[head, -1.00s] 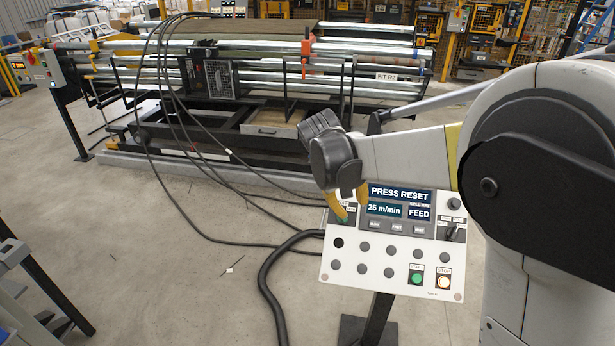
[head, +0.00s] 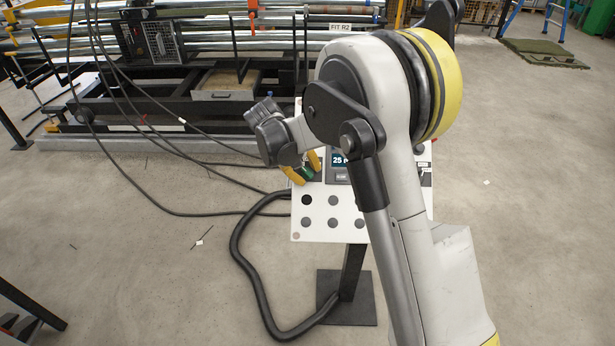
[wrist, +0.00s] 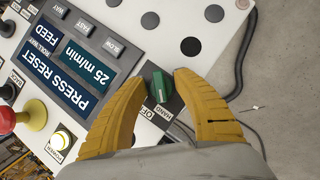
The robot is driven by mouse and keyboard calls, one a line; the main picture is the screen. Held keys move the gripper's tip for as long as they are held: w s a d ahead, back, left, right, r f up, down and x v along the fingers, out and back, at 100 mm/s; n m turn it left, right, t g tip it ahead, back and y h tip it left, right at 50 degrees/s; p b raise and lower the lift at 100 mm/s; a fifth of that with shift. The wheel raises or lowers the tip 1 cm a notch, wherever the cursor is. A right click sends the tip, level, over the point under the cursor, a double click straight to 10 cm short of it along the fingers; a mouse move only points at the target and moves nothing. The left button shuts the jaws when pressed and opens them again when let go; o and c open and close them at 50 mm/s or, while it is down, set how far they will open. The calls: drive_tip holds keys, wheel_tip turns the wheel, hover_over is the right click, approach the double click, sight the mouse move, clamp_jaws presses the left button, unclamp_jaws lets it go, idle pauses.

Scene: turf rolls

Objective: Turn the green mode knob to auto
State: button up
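The green mode knob (wrist: 160,87) is on the white control panel (wrist: 157,45), with HAND and OFF lettering beside it. An AUTO mark cannot be made out. My gripper (wrist: 161,78) has two yellow fingers, one on each side of the knob. The fingers look open, with narrow gaps to the knob; contact cannot be confirmed. In the head view my gripper (head: 305,165) is at the panel's upper left, and the green knob (head: 306,173) shows between the fingers. My arm hides much of the panel there.
The wrist view shows a display (wrist: 75,65), a red mushroom button (wrist: 7,119) on yellow and a lit power button (wrist: 59,140). A thick black cable (head: 240,265) runs beside the panel's stand (head: 350,275). A roller machine stands behind. Open floor lies at left and right.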

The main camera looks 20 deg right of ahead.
drive_tip(key=shift+f, duration=0.15)
drive_tip(key=shift+c, duration=0.5)
clamp_jaws()
drive_tip(key=m+y+p, duration=0.1)
drive_tip(key=m+y, duration=0.1)
drive_tip(key=m, duration=0.1)
drive_tip(key=shift+d+p, duration=0.1)
drive_tip(key=shift+p, duration=0.2)
drive_tip(key=m+y, duration=0.2)
drive_tip(key=m, duration=0.2)
drive_tip(key=shift+s+p, duration=0.1)
drive_tip(key=shift+p, duration=0.25)
drive_tip(key=m+t+y, duration=0.1)
drive_tip(key=m+y, duration=0.1)
drive_tip(key=m, duration=0.2)
drive_tip(key=shift+y, duration=0.4)
drive_tip(key=shift+m+t+y+b, duration=0.55)
drive_tip(key=shift+m+t+y, duration=0.15)
drive_tip(key=shift+m, duration=1.2)
